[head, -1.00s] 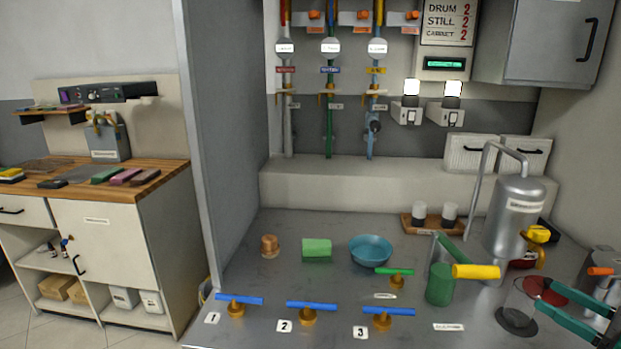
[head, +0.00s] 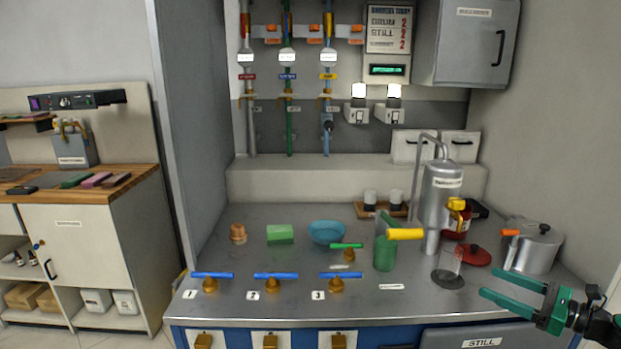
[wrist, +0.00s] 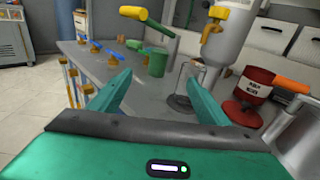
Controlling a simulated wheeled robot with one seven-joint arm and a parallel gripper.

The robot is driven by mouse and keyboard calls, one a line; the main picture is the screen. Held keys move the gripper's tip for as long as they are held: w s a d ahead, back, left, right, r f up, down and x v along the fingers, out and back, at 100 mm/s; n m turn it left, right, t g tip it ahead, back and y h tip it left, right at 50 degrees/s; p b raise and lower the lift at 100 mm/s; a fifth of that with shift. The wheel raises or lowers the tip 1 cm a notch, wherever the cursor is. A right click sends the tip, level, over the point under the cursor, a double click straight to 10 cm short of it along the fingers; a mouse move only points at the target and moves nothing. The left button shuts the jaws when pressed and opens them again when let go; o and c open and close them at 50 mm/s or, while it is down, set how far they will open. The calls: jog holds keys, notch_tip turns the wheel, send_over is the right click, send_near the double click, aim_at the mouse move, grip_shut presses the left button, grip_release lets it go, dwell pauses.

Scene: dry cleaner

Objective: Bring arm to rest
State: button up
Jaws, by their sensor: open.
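My gripper (head: 513,297) has green fingers and is at the lower right of the head view, in front of the right part of the steel counter (head: 225,294). Its fingers are spread and nothing is between them. In the wrist view my gripper (wrist: 165,100) shows two green fingers apart, with the counter top beyond them. A clear glass (head: 450,266) stands on the counter beyond the fingers; it also shows in the wrist view (wrist: 187,82). No contact with any object shows.
A steel pot (head: 530,252) stands at the counter's right end. A green cup (head: 385,255), a yellow handle (head: 405,234) and a steel tank (head: 441,200) stand left of it. Three blue-handled valves (head: 276,276) line the front. The floor at lower left is clear.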

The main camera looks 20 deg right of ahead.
jog(key=s+a+f+n+g+h, duration=0.1)
jog(key=a+f+n+g, duration=0.35)
jog(key=a+g, duration=0.2)
jog(key=s+a+f+n+g, duration=0.1)
jog(key=a+f+n+g, duration=0.2)
jog(key=a+n+g, duration=0.35)
jog(key=s+a+r+n+g+h, duration=0.1)
jog(key=s+a+r+n+h, duration=0.2)
jog(key=s+r+n, duration=0.3)
jog(key=s+a+r+n+g+h, duration=0.1)
jog(key=s+a+r+n+h, duration=0.3)
jog(key=s+r+n, duration=0.2)
notch_tip(320, 180, up, 3)
jog(key=shift+s+a+f+n, duration=0.2)
jog(key=shift+s+n, duration=0.1)
jog(key=shift+s, duration=0.7)
